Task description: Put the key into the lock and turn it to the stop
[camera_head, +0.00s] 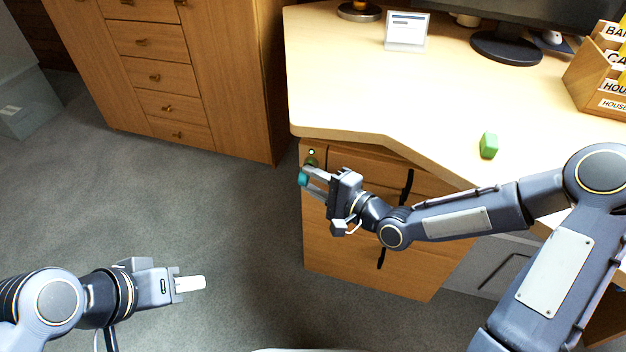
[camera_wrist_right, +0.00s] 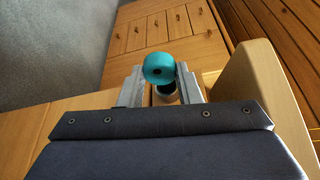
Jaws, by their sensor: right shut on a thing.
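The key shows as a teal rounded head (camera_head: 303,178), held at the fingertips of my right gripper (camera_head: 308,177) by the upper left front of the wooden desk cabinet (camera_head: 340,255). In the right wrist view the teal head (camera_wrist_right: 159,68) sits between the two grey fingers (camera_wrist_right: 160,80). The rest of the key is hidden. A small green round part (camera_head: 310,162), likely the lock, shows just above the fingertips; I cannot tell whether the key touches or enters it. My left gripper (camera_head: 190,284) is over the floor at lower left, away from the desk; its finger gap is not clear.
A small lit green lamp (camera_head: 311,152) is on the cabinet front under the desk edge (camera_head: 345,133). A tall wooden cabinet (camera_head: 195,70) stands behind left.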

